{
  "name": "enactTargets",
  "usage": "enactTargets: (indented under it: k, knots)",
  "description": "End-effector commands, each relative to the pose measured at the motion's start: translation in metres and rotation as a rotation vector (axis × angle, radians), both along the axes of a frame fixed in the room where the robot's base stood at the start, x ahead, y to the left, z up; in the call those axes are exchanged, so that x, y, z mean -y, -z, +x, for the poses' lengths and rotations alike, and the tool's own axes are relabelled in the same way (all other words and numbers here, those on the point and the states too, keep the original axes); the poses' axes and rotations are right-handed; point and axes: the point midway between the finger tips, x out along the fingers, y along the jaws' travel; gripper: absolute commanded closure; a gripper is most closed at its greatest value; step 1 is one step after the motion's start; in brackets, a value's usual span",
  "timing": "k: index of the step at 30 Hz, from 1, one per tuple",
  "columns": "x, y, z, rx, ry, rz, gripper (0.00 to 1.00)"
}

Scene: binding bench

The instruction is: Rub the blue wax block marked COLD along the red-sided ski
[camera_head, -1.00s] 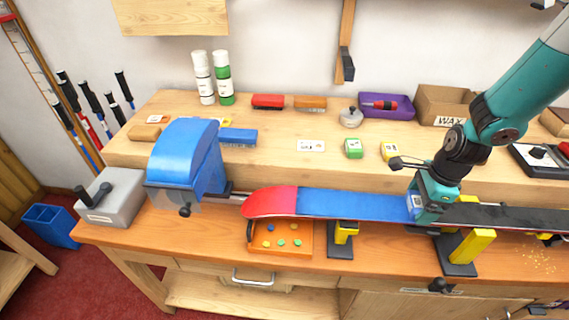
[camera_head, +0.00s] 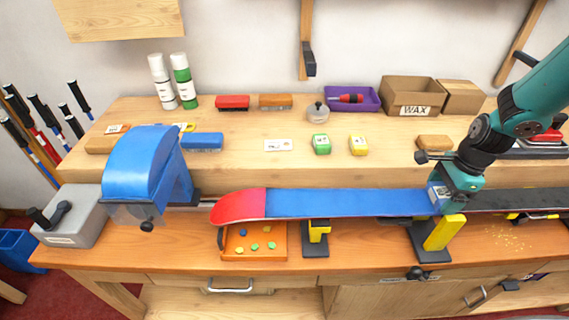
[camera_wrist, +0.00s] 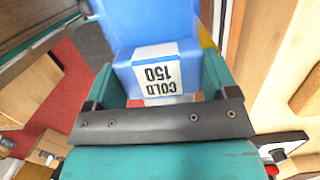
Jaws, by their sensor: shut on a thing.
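The ski (camera_head: 350,203) lies level along the bench with a blue base facing up and a red tip at its left end; a thin red edge shows along its near side. My gripper (camera_head: 441,196) is shut on the blue wax block (camera_head: 437,190), above the right-hand stand. The block is at the ski's top surface and seems to touch it. In the wrist view the block (camera_wrist: 190,50) sits between my fingers (camera_wrist: 160,90), its white label reading COLD 150 upside down. The blue ski base (camera_wrist: 145,20) fills the space beyond it.
Two yellow-and-black stands (camera_head: 440,235) are under the ski. A blue-hooded machine (camera_head: 150,170) stands by the tip. An orange tray (camera_head: 253,250) is below it. Green (camera_head: 321,144) and yellow (camera_head: 358,145) blocks sit on the shelf behind. The ski right of my gripper is dark.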

Motion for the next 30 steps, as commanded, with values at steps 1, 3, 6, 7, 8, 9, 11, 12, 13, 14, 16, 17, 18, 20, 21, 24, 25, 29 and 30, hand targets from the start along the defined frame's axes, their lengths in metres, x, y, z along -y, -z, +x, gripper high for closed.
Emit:
enactTargets:
  k: [1,3,6,7,8,9,11,12,13,14,16,17,18,20,21,24,25,29,30]
  knots:
    - [0.004,0.001,0.001,0.001,-0.003,-0.001,0.43]
    - [0.009,0.001,0.002,0.0,-0.009,0.0,0.43]
    - [0.007,-0.031,0.002,0.004,-0.011,-0.001,0.43]
    - [0.007,-0.033,0.002,0.001,-0.01,0.0,0.43]
    - [0.007,-0.036,0.001,0.0,-0.009,0.0,0.43]
    - [0.008,-0.041,0.001,0.001,-0.008,0.0,0.43]
    - [0.008,-0.049,0.001,0.001,-0.008,0.0,0.43]
    - [0.008,-0.054,0.001,0.001,-0.007,0.0,0.43]
    - [0.009,-0.058,0.001,0.001,-0.007,0.0,0.43]
    - [0.009,-0.062,0.001,0.0,-0.007,0.0,0.43]
    - [0.009,-0.069,0.001,0.0,-0.006,0.0,0.43]
    - [0.009,-0.072,0.001,0.0,-0.006,0.0,0.43]
    - [0.009,-0.075,0.001,0.0,-0.006,0.0,0.43]
    - [0.009,-0.078,0.0,-0.001,-0.006,0.0,0.43]
    - [0.009,-0.08,0.0,-0.001,-0.006,0.0,0.43]
    - [0.009,-0.081,0.0,-0.001,-0.005,0.0,0.43]
    - [0.009,-0.081,0.0,-0.001,-0.005,0.0,0.43]
    - [0.009,-0.08,0.0,0.0,-0.005,0.0,0.43]
    - [0.009,-0.08,0.0,0.0,-0.005,0.0,0.43]
